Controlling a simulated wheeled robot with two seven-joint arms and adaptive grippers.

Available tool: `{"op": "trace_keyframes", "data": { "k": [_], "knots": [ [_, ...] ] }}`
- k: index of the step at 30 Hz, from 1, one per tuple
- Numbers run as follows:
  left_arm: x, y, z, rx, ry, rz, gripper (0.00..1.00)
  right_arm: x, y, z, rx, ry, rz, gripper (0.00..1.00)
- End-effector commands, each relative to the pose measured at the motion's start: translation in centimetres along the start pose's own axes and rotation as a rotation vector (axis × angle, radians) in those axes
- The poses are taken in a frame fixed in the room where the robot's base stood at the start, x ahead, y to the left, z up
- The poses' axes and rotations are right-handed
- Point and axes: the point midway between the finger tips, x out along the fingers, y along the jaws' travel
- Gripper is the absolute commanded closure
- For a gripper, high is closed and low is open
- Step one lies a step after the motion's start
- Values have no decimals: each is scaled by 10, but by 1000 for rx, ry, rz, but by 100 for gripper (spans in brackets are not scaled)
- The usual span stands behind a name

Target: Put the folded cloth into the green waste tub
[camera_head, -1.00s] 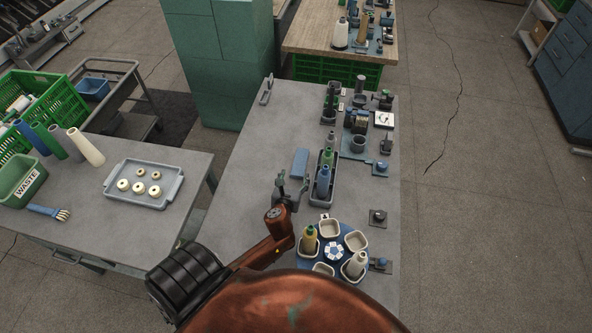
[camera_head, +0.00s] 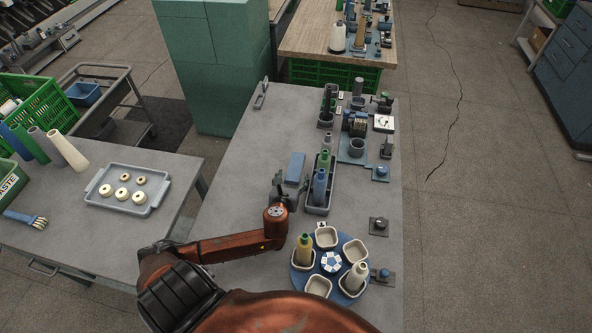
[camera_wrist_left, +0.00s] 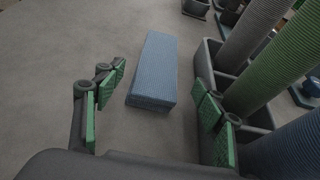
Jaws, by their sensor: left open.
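The folded cloth (camera_head: 296,167) is a blue block on the grey table, left of a grey bin of bottle-like cones. It shows in the left wrist view (camera_wrist_left: 155,70) just beyond and between my open fingers. My left gripper (camera_head: 289,183) is open and empty at the cloth's near end; in the wrist view its green-padded fingers (camera_wrist_left: 160,110) stand apart to either side. The green waste tub (camera_head: 12,186), labelled WASTE, is on the left table, cut off by the picture's left edge. My right gripper is not in view.
The grey bin (camera_head: 333,192) of cones stands close to the right of the cloth. A round blue turntable (camera_head: 301,274) with cups and cones is nearer. A tray of rings (camera_head: 154,204) and a brush (camera_head: 26,219) lie on the left table. Table left of the cloth is clear.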

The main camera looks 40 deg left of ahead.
Motion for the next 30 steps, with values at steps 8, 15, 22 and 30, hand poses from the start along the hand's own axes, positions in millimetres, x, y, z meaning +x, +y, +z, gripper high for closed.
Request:
{"op": "trace_keyframes", "data": {
  "k": [8,15,22,30],
  "knots": [
    [31,3,1,1,0,2,36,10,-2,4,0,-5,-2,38],
    [64,4,2,1,0,0,36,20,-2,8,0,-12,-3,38],
    [70,5,4,0,1,0,36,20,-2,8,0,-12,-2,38],
    [70,5,4,1,0,0,49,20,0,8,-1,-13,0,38]
  ]
}}
